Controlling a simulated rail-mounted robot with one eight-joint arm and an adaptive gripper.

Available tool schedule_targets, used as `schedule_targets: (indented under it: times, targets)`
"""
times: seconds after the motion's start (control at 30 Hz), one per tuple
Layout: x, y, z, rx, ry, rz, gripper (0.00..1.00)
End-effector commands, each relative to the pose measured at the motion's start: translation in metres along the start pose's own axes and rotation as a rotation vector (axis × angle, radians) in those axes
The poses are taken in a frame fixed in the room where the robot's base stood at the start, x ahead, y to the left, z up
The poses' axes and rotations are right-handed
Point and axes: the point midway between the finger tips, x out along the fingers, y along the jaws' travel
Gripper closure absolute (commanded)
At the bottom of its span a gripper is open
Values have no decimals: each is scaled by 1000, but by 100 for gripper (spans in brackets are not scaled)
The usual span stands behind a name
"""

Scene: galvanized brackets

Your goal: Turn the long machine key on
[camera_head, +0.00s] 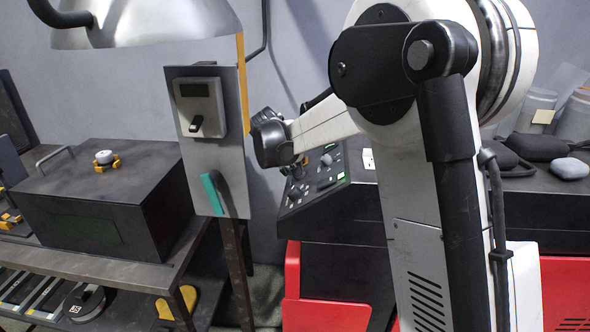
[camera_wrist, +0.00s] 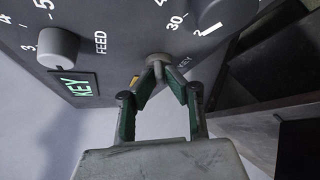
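Whether the tips press on the key cannot be seen. In the head view my wrist is at the left end of the control panel (camera_head: 322,172), and the fingers are mostly hidden there.
A FEED knob (camera_wrist: 58,47) and another dial (camera_wrist: 210,12) are close to the switch. In the head view, a grey post panel with a switch box (camera_head: 200,105) and a teal handle (camera_head: 213,194) stands left of my wrist. A dark box (camera_head: 95,190) sits on the left bench.

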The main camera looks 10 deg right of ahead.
Motion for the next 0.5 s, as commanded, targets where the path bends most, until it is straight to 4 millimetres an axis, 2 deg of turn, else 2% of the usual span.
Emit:
schedule_targets:
  times: [0.03, 0.1, 0.37, 0.5]
  targets:
    - [0, 0, 0, 0, 0, 0, 81]
    - [0, 0, 0, 0, 0, 0, 73]
    - [-1, 0, 0, 0, 0, 0, 73]
    - [-9, 6, -3, 0, 0, 0, 73]
